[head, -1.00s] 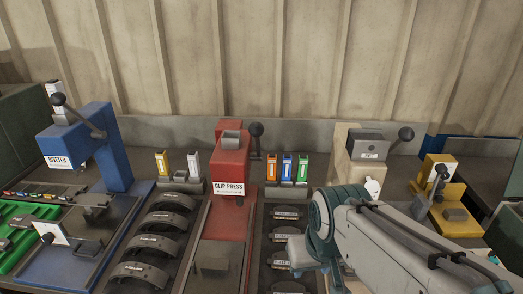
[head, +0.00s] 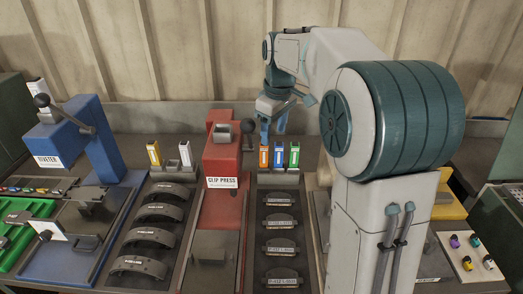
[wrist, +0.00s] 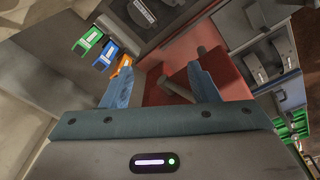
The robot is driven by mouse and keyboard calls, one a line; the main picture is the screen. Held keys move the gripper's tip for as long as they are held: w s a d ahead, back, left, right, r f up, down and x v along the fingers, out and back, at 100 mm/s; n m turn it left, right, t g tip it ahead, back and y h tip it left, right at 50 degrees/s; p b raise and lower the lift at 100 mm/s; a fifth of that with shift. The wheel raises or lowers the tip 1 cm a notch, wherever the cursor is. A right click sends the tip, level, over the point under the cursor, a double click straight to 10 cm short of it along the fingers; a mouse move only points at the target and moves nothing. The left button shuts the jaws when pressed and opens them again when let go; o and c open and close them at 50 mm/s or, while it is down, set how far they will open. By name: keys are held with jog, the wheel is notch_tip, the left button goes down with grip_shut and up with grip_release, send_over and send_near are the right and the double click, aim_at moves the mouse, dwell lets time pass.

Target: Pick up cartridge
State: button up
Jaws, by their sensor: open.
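Orange (head: 264,157), blue (head: 279,156) and green (head: 294,155) cartridges stand upright in a row in a holder (head: 278,178) right of the red clip press. A yellow cartridge (head: 153,153) and a white cartridge (head: 185,153) stand in another holder left of the press. My gripper (head: 273,126) is in the air close to the orange and blue cartridges. In the wrist view my gripper (wrist: 160,88) is open and empty, its blue fingers wide apart. There the orange cartridge (wrist: 121,65) lies just beyond the left finger, with the blue (wrist: 104,57) and green (wrist: 88,42) ones farther left.
The red clip press (head: 224,160) stands between the two holders, and its parts show between my fingers. Black brake shoes (head: 156,212) and labelled pads (head: 281,222) fill the front trays. The blue riveter (head: 95,140) is at the left. My arm hides much of the right side.

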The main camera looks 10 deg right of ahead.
jog(key=w+f+n, duration=0.1)
jog(key=w+n, duration=0.2)
jog(key=w, duration=0.5)
jog(key=n+g+y, duration=0.1)
jog(key=n, duration=0.3)
send_near(264, 156)
jog(key=shift+w+a+f+p, duration=0.2)
jog(key=shift+w+f+p, duration=0.15)
jog(key=shift+w+f, duration=0.35)
jog(key=shift+w+a+f+p, duration=0.15)
jog(key=shift+f+p, duration=0.3)
jog(key=shift+f, duration=0.9)
jog(key=shift+w+a+f+p, duration=0.15)
jog(key=shift+f+p, duration=0.25)
jog(key=shift+f, duration=0.95)
jog(key=shift+s, duration=0.1)
jog(key=c, duration=1.2)
